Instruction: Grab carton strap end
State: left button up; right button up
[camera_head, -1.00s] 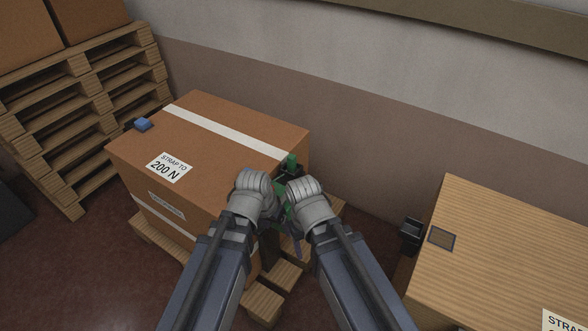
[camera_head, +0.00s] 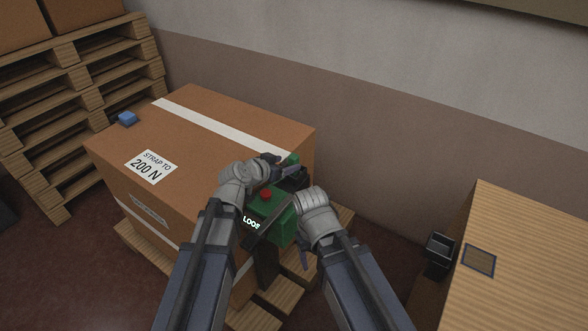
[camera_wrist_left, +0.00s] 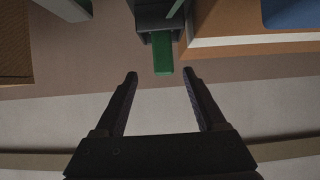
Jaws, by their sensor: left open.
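The brown carton (camera_head: 215,122) stands on a pallet, with a white band (camera_head: 215,126) across its top. A green tab (camera_head: 293,158), seemingly the strap end, sticks up from a dark holder at the carton's right edge. In the left wrist view the green tab (camera_wrist_left: 162,54) lies just beyond and between my fingertips, not gripped. My left gripper (camera_head: 282,168) is open and empty, close beside the tab. A green strapping tool (camera_head: 272,212) with a red button and a partly hidden lit display sits below.
A blue block (camera_head: 127,118) sits on the carton's far left corner. Stacked pallets (camera_head: 85,95) stand at the left. A wall (camera_head: 400,130) runs behind.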

aim_at(291, 162)
pick_arm(q)
jog(key=shift+x, duration=0.85)
jog(key=b+x, duration=0.2)
jog(key=x, duration=0.1)
jog(key=b+x, duration=0.1)
jog(key=x, duration=0.1)
jog(key=shift+w+a+f, duration=0.15)
jog(key=shift+a+f, duration=0.05)
jog(key=shift+a, duration=0.05)
jog(key=shift+r, duration=0.1)
grip_shut()
